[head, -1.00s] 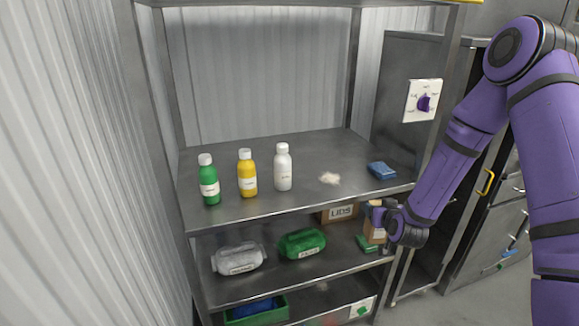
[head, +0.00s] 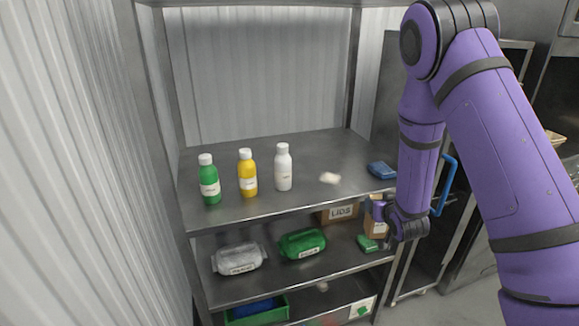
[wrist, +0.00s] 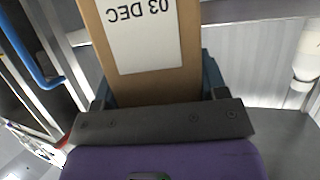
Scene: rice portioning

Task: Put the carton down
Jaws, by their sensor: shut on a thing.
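The brown carton (head: 375,229) is at the right end of the middle shelf (head: 335,265), partly hidden by my gripper (head: 386,213). In the wrist view, the carton (wrist: 150,85) stands between the fingers of my gripper (wrist: 160,90), with a white label reading "03 DEC" upside down in the picture. My gripper is shut on the carton. Whether its base touches the shelf cannot be told.
A green item (head: 367,243) lies just in front of the carton, and a LIDS box (head: 340,212) stands behind left. Green (head: 302,243) and grey (head: 239,258) packs lie further left. Bottles (head: 247,173) and a blue item (head: 381,170) occupy the upper shelf.

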